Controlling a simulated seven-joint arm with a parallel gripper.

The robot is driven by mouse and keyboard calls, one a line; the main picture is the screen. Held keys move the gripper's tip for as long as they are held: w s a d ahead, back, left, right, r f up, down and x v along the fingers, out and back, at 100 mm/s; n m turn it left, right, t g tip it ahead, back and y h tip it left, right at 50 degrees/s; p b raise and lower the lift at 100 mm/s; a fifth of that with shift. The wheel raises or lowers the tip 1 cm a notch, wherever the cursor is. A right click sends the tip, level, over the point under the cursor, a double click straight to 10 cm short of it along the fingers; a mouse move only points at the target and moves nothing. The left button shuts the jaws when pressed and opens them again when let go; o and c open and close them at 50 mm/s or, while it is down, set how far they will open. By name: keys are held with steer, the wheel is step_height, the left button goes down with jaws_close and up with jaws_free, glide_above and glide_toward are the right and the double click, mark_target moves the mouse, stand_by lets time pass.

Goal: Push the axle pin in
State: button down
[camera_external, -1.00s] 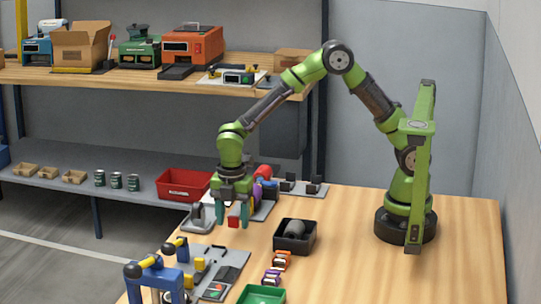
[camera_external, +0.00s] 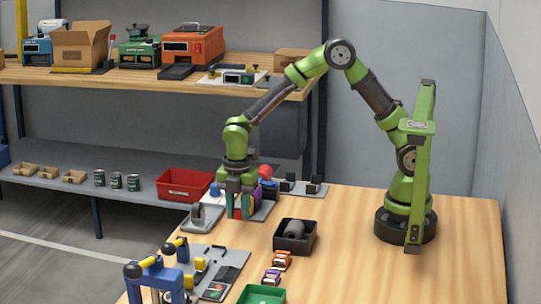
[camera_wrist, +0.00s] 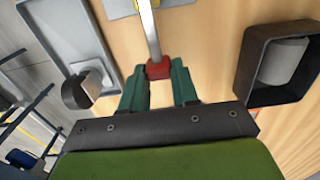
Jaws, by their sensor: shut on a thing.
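My gripper (camera_external: 238,208) points down over the back left part of the wooden table. In the wrist view its two teal fingers (camera_wrist: 160,88) are closed around a small red block-like end (camera_wrist: 158,71). A straight grey shaft (camera_wrist: 151,32) with a yellowish side runs from this red end, away from the gripper. Together they look like the axle pin. The shaft's far end is cut off by the top edge. Part of a grey plate (camera_wrist: 118,8) shows beside it. Which hole the pin faces is not visible. In the external view the red end shows between the fingers.
A black bin (camera_external: 295,248) holding a grey cylinder stands right of my gripper. A grey fixture (camera_external: 201,217) stands close on the left. Purple, red and blue parts stand behind. Small toy cars, a green tray (camera_external: 261,295) and a blue press (camera_external: 155,280) are in front.

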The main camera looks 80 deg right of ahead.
steer(key=c, duration=0.8)
jaws_free()
steer(key=shift+c, duration=0.2)
step_height(320, 180, up, 17)
steer(key=shift+f, duration=0.1)
steer(key=f, duration=1.6)
steer(key=shift+d+f, duration=0.3)
steer(key=shift+d, duration=0.05)
